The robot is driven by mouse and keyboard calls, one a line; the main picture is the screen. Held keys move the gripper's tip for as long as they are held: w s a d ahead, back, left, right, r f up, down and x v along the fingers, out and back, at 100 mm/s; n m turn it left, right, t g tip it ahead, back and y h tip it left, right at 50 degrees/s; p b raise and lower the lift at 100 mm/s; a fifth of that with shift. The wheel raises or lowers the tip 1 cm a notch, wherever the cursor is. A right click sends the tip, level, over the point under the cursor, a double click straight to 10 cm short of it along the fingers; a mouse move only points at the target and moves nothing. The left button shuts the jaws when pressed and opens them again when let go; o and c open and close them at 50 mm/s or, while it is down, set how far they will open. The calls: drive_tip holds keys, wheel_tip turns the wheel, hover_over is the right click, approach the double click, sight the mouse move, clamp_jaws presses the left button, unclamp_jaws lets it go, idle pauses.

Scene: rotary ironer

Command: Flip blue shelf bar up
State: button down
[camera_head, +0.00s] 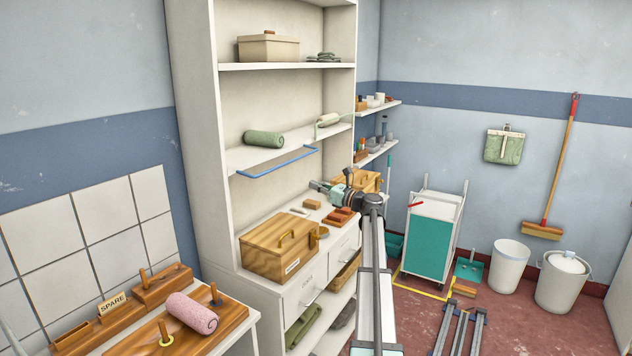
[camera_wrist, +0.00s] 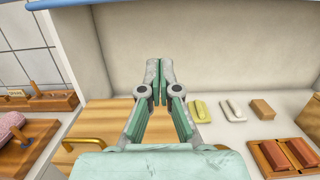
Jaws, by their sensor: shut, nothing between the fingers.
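The blue shelf bar (camera_head: 278,163) is a thin U-shaped rail at the front edge of the cabinet's middle shelf (camera_head: 250,156). In the head view its long side hangs slightly below the shelf edge.
A wooden box (camera_head: 268,262) with a handle stands on the worktop below the bar. Small blocks and a tray of red-brown pieces (camera_wrist: 290,154) lie right of it. A green roll (camera_head: 264,139) lies on the middle shelf. The cabinet's left side panel (camera_head: 196,150) stands upright.

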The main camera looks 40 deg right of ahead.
drive_tip(key=w+a+r+p, duration=0.2)
drive_tip(key=w+r+p, duration=0.2)
drive_tip(key=w, duration=0.4)
drive_tip(key=shift+a+r, duration=0.25)
drive_tip(key=shift+r, duration=0.3)
drive_tip(key=shift+d+r, duration=0.1)
drive_tip(key=shift+r+g+p, duration=0.25)
drive_tip(key=shift+g+p, duration=0.15)
